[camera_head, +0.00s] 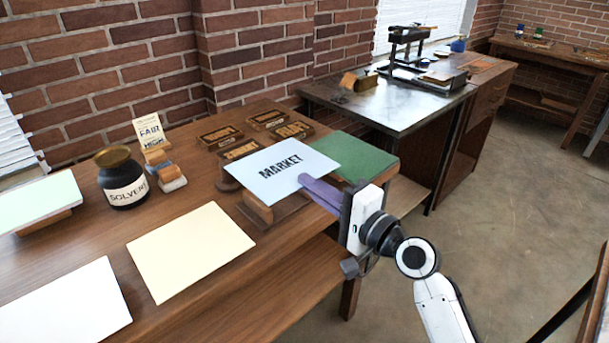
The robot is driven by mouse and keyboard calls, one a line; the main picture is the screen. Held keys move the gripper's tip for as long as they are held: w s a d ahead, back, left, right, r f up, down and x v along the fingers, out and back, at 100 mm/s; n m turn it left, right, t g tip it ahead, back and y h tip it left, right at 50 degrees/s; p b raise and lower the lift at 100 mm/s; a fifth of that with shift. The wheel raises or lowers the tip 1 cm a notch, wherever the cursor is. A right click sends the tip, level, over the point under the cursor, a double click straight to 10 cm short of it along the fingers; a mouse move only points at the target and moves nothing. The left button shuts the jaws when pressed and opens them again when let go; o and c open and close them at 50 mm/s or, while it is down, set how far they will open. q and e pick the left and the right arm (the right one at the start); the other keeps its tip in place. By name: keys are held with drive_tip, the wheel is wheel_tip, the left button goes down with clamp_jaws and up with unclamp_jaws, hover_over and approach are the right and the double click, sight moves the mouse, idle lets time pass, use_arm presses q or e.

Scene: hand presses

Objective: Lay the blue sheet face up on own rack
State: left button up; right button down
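The pale blue sheet (283,164) shows its printed word "MARKET" facing up. My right gripper (318,192) has its purple fingers at the sheet's right edge and looks shut on it. The sheet is nearly level, over a wooden piece (257,208) on a dark wooden base, possibly a rack. The sheet hides most of that piece, and I cannot tell whether they touch. My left gripper is out of view.
A green pad (352,158) lies right of the sheet, near the table's end. Several wooden type blocks (267,119) stand behind. A solvent jar (123,180), a cream sheet (190,250), a white sheet (65,308) and a raised pale green sheet (35,200) are to the left.

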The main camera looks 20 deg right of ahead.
use_arm(q)
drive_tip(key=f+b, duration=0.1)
drive_tip(key=b, duration=0.1)
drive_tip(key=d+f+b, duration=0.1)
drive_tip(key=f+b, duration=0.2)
drive_tip(key=b, duration=0.1)
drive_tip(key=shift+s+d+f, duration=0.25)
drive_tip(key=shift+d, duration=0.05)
use_arm(e)
drive_tip(key=f, duration=0.6)
drive_tip(key=shift+s+f, duration=0.25)
drive_tip(key=shift+f, duration=0.05)
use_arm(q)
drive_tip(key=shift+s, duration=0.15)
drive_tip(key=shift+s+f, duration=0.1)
use_arm(e)
drive_tip(key=c, duration=1.8)
unclamp_jaws()
drive_tip(key=shift+s, duration=0.1)
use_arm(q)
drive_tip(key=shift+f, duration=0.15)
use_arm(e)
drive_tip(key=shift+v, duration=2.95)
